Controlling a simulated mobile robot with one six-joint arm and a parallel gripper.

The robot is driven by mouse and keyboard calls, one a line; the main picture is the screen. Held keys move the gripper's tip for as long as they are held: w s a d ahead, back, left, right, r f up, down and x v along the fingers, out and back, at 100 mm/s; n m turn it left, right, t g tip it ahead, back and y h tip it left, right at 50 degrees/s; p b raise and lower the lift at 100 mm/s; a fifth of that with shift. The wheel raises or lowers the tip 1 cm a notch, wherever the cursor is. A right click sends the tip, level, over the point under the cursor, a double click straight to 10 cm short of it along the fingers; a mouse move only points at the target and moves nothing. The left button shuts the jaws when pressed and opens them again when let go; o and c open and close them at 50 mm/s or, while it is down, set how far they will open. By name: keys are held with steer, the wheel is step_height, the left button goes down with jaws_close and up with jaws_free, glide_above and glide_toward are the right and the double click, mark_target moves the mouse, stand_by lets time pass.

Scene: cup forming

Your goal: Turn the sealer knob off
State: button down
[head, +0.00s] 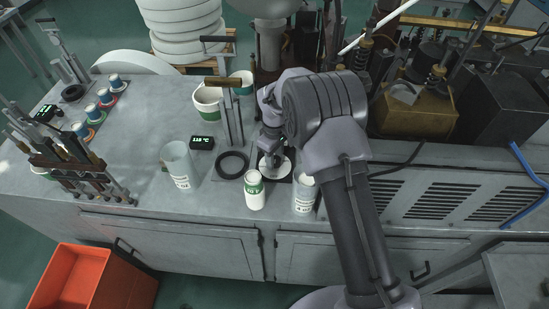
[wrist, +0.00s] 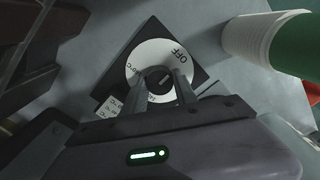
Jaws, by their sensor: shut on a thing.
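The sealer knob (wrist: 163,86) is a small dark grip at the centre of a round white dial (wrist: 150,53), which sits on a square black plate. "OFF" is printed near the dial's upper right edge in the wrist view, with other marks at its left. My gripper (wrist: 163,78) is over the dial, its two fingers closed on the knob and hiding much of it. In the head view my gripper (head: 271,158) points down at the white dial (head: 283,172), partly hidden by my wrist. Where the knob points cannot be told.
A black ring (head: 233,165), a lever press (head: 228,110) and a small temperature display (head: 202,143) are left of my gripper. Machinery (head: 420,105) fills the right.

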mark_target(275, 159)
steer(key=c, duration=1)
jaws_free()
steer(key=shift+o, duration=0.2)
step_height(275, 159, up, 18)
steer(key=p, duration=0.2)
steer(key=shift+f, duration=0.25)
steer(key=s+d+r+m+t+y+b, duration=0.1)
steer(key=s+d+r+m+t+b, duration=0.2)
steer(key=s+d+b, duration=0.4)
steer(key=s+d+r+m+y+b, duration=0.1)
steer(key=s+d+r+m+b, duration=0.15)
steer(key=s+m+b, duration=0.45)
steer(key=s+d+f+m+t+b, duration=0.1)
steer(key=s+f, duration=0.3)
steer(key=s, duration=0.4)
steer(key=s+d+f+m+t+b, duration=0.1)
steer(key=s+d+f+m+b, duration=0.1)
steer(key=s, duration=0.7)
step_height(275, 159, down, 3)
steer(key=shift+s+r+m+t+b, duration=0.15)
steer(key=shift+m+t+b, duration=0.25)
steer(key=shift+m+b, duration=0.6)
